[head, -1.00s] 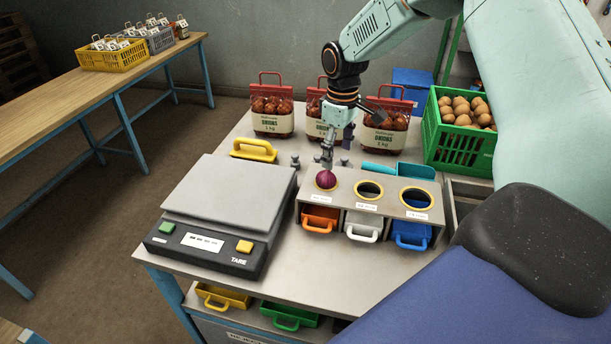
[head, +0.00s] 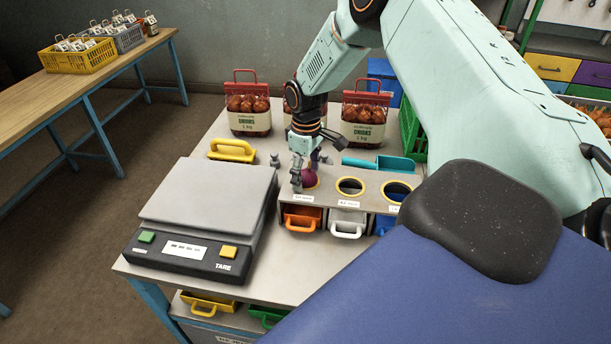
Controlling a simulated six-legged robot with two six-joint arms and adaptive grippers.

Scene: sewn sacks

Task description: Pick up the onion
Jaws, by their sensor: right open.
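A dark red onion (head: 310,178) sits in the leftmost hole of the grey sorting stand, above the orange drawer. My right gripper (head: 303,184) reaches down to it from above, with its fingers open. One finger stands at the left of the onion and another part shows behind it. I cannot tell whether the fingers touch the onion. My left gripper is not in the view.
The stand (head: 332,200) has two empty yellow-rimmed holes to the right. A scale (head: 208,193) is close on the left. Onion sacks (head: 249,112) stand behind, with a teal scoop (head: 377,164) and a green crate (head: 412,135) on the right.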

